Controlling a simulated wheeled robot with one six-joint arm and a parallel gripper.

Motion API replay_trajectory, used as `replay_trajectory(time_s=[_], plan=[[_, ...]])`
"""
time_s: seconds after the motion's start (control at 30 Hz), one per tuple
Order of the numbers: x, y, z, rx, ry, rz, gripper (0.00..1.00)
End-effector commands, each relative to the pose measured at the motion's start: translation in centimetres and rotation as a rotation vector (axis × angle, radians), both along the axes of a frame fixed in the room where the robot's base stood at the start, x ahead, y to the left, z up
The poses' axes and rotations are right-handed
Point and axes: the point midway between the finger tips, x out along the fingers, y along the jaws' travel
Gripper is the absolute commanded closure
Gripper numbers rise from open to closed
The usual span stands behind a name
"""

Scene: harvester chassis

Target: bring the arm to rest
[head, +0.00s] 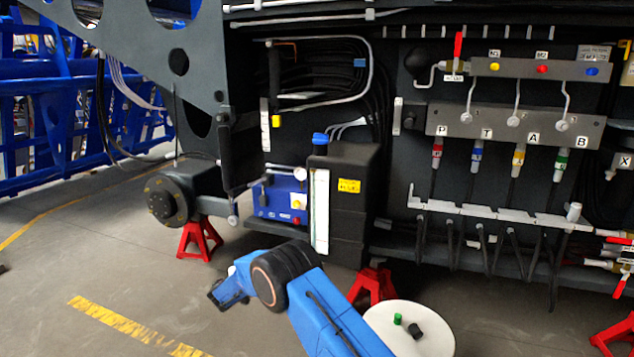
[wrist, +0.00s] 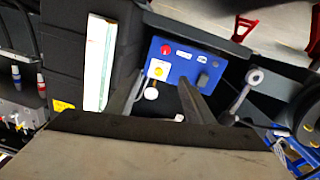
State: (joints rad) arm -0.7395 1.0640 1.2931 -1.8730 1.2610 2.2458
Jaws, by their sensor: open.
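My blue arm (head: 322,312) reaches up from the bottom of the head view, bent at a dark joint. My gripper (head: 230,291) is low, left of that joint, and small in this view. In the wrist view, the two grey fingers of my gripper (wrist: 160,80) stand apart with nothing held between them. Beyond them is a blue control box (wrist: 184,66) with a red button, a yellow button and a dark knob. I cannot tell whether the fingers touch it. The same blue box (head: 280,198) is on the chassis in the head view.
A black tank (head: 345,215) with a blue cap stands right of the box. Red stands (head: 200,240) sit under the chassis. A white round surface (head: 405,345) carries a green and a black cap beside my arm. Hose couplings (head: 478,155) hang at right. Floor at left is clear.

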Motion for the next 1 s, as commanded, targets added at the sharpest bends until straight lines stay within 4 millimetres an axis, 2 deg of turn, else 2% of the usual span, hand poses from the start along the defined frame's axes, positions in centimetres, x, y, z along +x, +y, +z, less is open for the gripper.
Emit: replay_trajectory(time_s=[0.27, 0.47, 0.57, 0.77, 1.0], plan=[[0.1, -3.3, 2.8, -0.015, 0.046, -0.053, 0.52], [-0.2, -7.0, 5.7, -0.029, 0.099, -0.108, 0.52], [-0.5, -9.7, 7.7, -0.038, 0.141, -0.146, 0.52], [-2.2, -16.7, 12.7, -0.051, 0.257, -0.234, 0.52], [-5.8, -25.0, 17.8, -0.052, 0.409, -0.316, 0.52]])
